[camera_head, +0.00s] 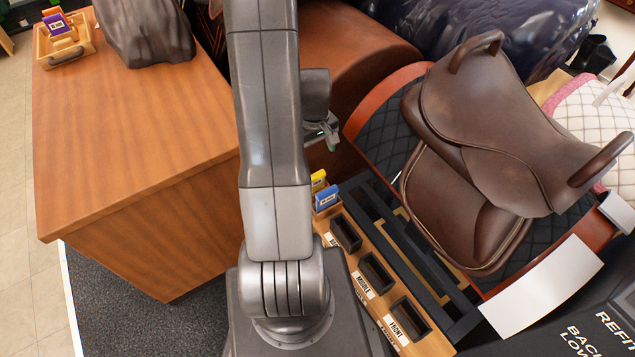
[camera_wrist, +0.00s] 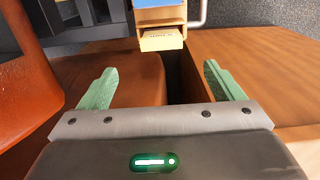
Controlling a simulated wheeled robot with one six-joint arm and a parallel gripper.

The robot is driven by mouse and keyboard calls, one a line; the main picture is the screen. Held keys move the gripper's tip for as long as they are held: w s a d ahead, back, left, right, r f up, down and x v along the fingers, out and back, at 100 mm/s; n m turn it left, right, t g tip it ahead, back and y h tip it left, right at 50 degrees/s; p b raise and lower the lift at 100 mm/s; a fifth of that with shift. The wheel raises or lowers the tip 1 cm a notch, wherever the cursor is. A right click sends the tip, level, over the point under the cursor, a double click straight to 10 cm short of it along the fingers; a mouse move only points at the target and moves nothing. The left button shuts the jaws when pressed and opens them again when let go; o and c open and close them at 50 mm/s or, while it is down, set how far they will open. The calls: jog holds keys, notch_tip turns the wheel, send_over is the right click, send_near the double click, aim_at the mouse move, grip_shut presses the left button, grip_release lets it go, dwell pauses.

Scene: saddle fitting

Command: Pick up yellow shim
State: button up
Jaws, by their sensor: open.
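The yellow shim (camera_head: 319,179) stands in the wooden rack, just behind the blue shim (camera_head: 327,197) in the head view; my arm hides part of that area. My gripper (camera_head: 322,132) is partly hidden by my arm and hovers above and behind the yellow shim in that view. In the wrist view my gripper (camera_wrist: 162,84) has its two green fingers spread wide with nothing between them. A blue surface at the top of the wrist view, probably the blue shim (camera_wrist: 158,16), sits on a wooden holder.
The wooden rack (camera_head: 408,336) has dark slots labelled FRONT and MIDDLE. A brown saddle (camera_head: 490,130) stands at right. A wooden cabinet (camera_head: 140,130) at left carries a tray (camera_head: 75,54) with a purple shim (camera_head: 62,27). Brown surfaces flank my fingers in the wrist view.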

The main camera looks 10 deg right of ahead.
aim_at(315, 175)
notch_tip(315, 175, down, 13)
jog(key=shift+s+a+b, duration=0.1)
jog(key=shift+b, duration=0.2)
dwell(0.5)
jog(key=c, duration=1.1)
